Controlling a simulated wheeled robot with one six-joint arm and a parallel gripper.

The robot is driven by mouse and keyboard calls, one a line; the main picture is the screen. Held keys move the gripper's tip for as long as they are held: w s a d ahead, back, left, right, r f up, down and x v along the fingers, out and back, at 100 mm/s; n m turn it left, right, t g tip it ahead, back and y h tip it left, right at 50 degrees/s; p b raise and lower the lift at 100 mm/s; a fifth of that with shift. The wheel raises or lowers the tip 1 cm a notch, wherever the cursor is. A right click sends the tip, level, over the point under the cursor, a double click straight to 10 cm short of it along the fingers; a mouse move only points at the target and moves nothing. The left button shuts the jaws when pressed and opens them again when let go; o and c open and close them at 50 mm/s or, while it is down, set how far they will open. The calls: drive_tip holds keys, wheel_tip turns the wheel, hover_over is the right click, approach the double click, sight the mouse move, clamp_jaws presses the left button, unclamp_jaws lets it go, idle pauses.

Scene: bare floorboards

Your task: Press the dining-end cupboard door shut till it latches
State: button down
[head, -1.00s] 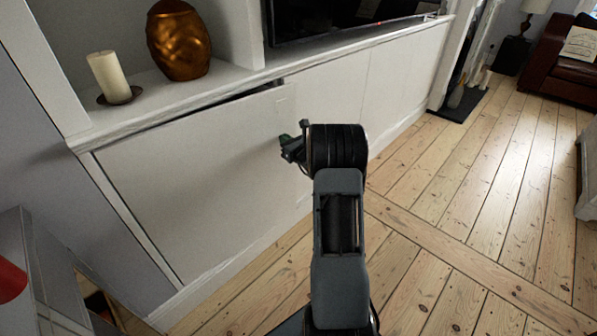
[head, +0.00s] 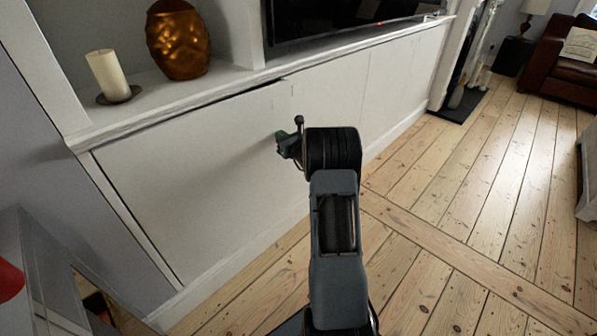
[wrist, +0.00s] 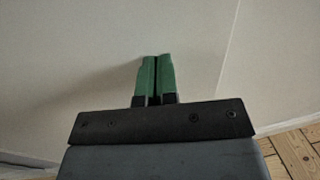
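The white cupboard door (head: 190,170) is the left panel of the low built-in unit. A thin dark gap shows along its top edge, and its right edge sits close to the neighbouring panel; I cannot tell whether it is latched. My gripper (head: 281,140) is at the door's right part, below the top edge. In the wrist view, the green fingertips (wrist: 156,60) are together with nothing between them and point at the door's pale face (wrist: 90,60). They look at or very near the surface; contact itself is hard to tell. The door's edge line is to their right.
A candle (head: 107,76) on a dish and a bronze vase (head: 178,40) stand on the shelf above the door. A television (head: 340,18) is further right. Bare floorboards (head: 450,220) lie open to the right. A red-marked grey object (head: 12,280) is at lower left.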

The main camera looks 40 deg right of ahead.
drive_tip(key=shift+w+b, duration=0.35)
drive_tip(key=shift+w, duration=1.35)
drive_tip(key=shift+s, duration=0.1)
drive_tip(key=s+b, duration=0.1)
drive_tip(key=s, duration=1.2)
drive_tip(key=shift+d, duration=0.15)
idle(0.6)
